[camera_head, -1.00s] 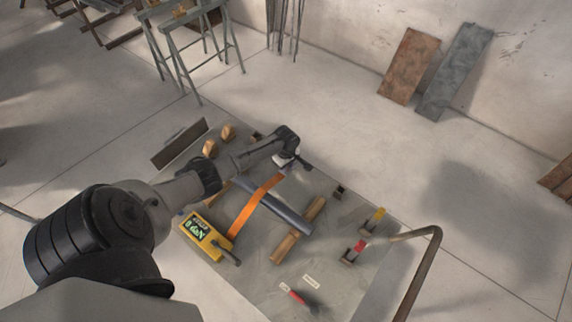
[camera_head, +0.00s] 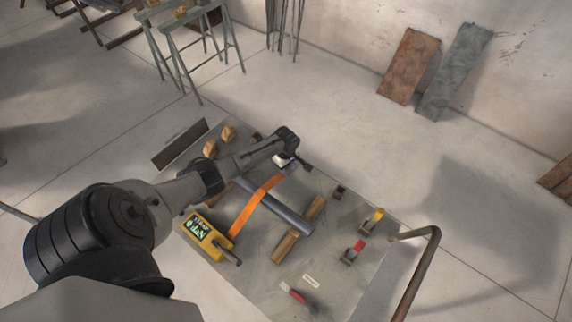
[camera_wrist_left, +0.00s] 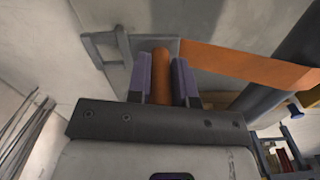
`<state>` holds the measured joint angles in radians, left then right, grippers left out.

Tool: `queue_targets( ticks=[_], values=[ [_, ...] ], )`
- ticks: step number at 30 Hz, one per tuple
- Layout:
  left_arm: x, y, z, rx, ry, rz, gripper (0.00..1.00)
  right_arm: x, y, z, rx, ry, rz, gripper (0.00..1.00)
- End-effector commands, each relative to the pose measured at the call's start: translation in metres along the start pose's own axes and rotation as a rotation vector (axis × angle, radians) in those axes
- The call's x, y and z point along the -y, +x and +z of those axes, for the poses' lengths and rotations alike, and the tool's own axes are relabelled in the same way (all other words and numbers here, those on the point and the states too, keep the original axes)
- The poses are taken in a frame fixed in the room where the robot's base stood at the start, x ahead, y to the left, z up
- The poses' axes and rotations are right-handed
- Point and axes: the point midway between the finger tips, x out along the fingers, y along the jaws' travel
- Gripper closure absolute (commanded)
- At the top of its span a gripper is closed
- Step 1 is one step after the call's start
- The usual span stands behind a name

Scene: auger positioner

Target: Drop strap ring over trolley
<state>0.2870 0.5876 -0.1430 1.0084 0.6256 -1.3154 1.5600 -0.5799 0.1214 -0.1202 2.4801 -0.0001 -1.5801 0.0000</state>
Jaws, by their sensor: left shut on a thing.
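In the left wrist view, the left gripper's fingers (camera_wrist_left: 161,80) close around an upright orange piece (camera_wrist_left: 161,68) at the strap's end. The strap (camera_wrist_left: 245,64) stretches right from behind it. A grey, open rectangular frame (camera_wrist_left: 104,48) shows just left of the fingers; I cannot tell whether it is the strap ring. I cannot make out the trolley for certain. The right gripper is not in view.
Red-handled (camera_head: 354,250) and yellow-handled (camera_head: 376,220) clamps stand near the board's right edge, by a bent pipe (camera_head: 425,265). A red-handled tool (camera_head: 292,293) lies in front. Trestles (camera_head: 195,45) stand behind.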

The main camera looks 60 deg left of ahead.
Motion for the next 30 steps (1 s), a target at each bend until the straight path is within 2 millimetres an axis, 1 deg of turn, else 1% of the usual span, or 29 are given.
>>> queue_targets(
  ticks=[14,30],
  values=[
    [-0.0003,-0.0002,-0.0004,0.000,0.000,0.001,1.00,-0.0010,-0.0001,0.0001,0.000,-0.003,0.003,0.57],
    [-0.0002,-0.0005,-0.0008,0.000,-0.001,0.001,1.00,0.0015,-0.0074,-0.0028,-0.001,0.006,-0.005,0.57]
  ],
)
